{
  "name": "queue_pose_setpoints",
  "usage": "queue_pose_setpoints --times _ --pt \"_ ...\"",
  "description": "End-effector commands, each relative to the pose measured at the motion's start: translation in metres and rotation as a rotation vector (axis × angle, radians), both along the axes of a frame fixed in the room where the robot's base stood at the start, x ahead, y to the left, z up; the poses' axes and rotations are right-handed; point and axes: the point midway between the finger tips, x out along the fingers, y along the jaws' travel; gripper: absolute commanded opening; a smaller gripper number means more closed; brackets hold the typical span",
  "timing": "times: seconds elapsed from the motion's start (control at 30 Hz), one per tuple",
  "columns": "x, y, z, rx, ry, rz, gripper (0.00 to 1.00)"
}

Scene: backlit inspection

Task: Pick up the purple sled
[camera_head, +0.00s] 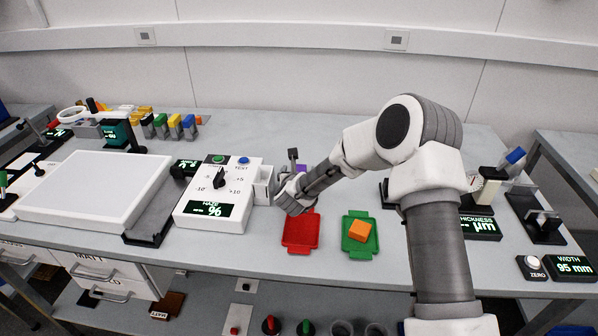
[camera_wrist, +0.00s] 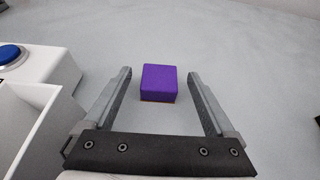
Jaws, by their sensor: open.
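The purple sled (camera_wrist: 159,80) is a small purple block with a thin orange-red line along its lower front edge. In the wrist view it lies on the grey bench, ahead of my gripper (camera_wrist: 159,76) and centred between the two fingers as seen there. The fingers are wide apart and nothing is held. I cannot tell how high the fingertips are above the bench. In the head view only a small purple patch (camera_head: 301,168) shows behind my wrist, and my fingertips are hard to make out.
The white haze meter (camera_head: 212,215) with its open white box (camera_head: 263,185) stands close on the left. A red tray (camera_head: 300,243) and a green tray (camera_head: 375,243) holding an orange block (camera_head: 360,231) lie at the front. The bench right of the sled is clear in the wrist view.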

Motion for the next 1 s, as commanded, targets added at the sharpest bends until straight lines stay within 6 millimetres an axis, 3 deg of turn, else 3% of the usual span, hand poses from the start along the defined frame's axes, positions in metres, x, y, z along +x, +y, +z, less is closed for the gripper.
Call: queue_pose_setpoints --times 0.2,0.43,0.93,1.0 --pt "0.016 0.000 -0.006 0.000 -0.001 0.000 0.90" --pt "0.016 0.001 -0.006 0.000 -0.001 0.001 0.90" --pt "0.016 0.000 -0.006 0.000 -0.001 0.001 0.00" --pt "0.016 0.000 -0.006 0.000 -0.001 0.001 0.00"
